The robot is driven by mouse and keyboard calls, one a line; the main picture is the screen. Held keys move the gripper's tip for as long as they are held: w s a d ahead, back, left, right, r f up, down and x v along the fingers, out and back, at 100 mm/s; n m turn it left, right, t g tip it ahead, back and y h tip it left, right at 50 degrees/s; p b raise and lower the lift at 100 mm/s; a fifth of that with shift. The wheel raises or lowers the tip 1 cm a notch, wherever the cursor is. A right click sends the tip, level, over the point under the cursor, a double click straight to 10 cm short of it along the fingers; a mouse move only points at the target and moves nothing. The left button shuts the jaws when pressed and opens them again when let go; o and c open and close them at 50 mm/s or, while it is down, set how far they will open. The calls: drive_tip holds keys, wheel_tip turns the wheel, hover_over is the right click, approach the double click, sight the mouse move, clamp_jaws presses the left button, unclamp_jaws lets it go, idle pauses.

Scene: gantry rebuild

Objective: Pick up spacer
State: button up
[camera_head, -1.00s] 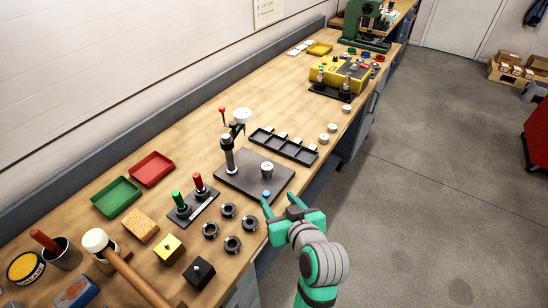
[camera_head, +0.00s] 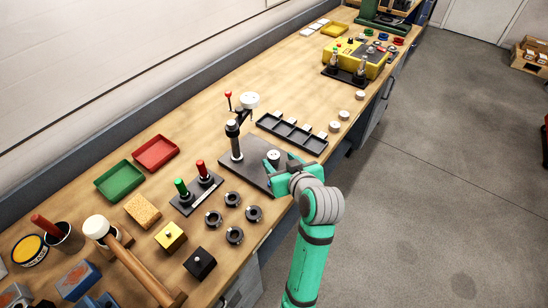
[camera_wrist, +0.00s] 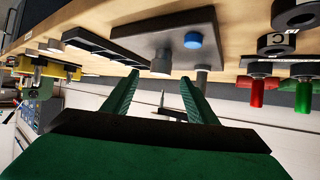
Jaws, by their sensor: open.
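In the wrist view, which is upside down, the cylinder (camera_wrist: 161,63) shows between and just beyond the open fingertips (camera_wrist: 160,77). I see no contact and the jaws are empty. The blue disc (camera_wrist: 193,40) shows on the plate in the wrist view; my gripper hides it in the head view.
The press post (camera_head: 236,145) with its arm and red-knobbed lever stands left of the cylinder. A black slotted tray (camera_head: 291,133) lies behind. Several black rings (camera_head: 233,199) and a stand with green and red handles (camera_head: 196,195) lie to the left. White discs (camera_head: 344,115) sit near the bench edge.

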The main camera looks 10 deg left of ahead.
sight(274, 155)
drive_tip(key=x, duration=0.4)
drive_tip(key=shift+a, duration=0.15)
drive_tip(key=shift+c, duration=0.7)
drive_tip(key=c, duration=1.1)
drive_tip(key=shift+c, duration=0.2)
drive_tip(key=shift+w+r, duration=0.1)
